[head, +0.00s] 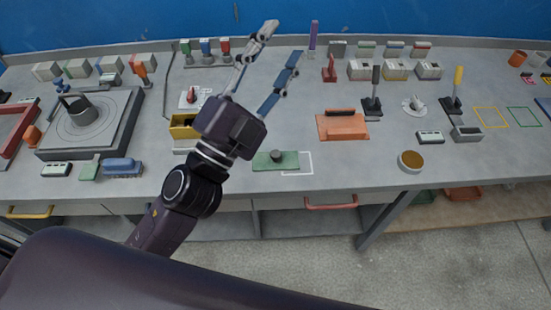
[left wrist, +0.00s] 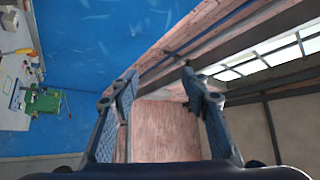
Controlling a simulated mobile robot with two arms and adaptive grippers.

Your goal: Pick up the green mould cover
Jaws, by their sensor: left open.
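In the left wrist view my open left gripper (left wrist: 158,72) faces the blue wall and the ceiling, with nothing between the fingers. The cover cannot be made out there. My right gripper is not in view.
The grey bench (head: 330,185) holds an orange block (head: 343,125) right of the cover, a yellow bin (head: 183,128) behind my wrist, and a round turntable (head: 88,125) at left. A brown-topped round tin (head: 410,160) stands at right. The bench between cover and tin is clear.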

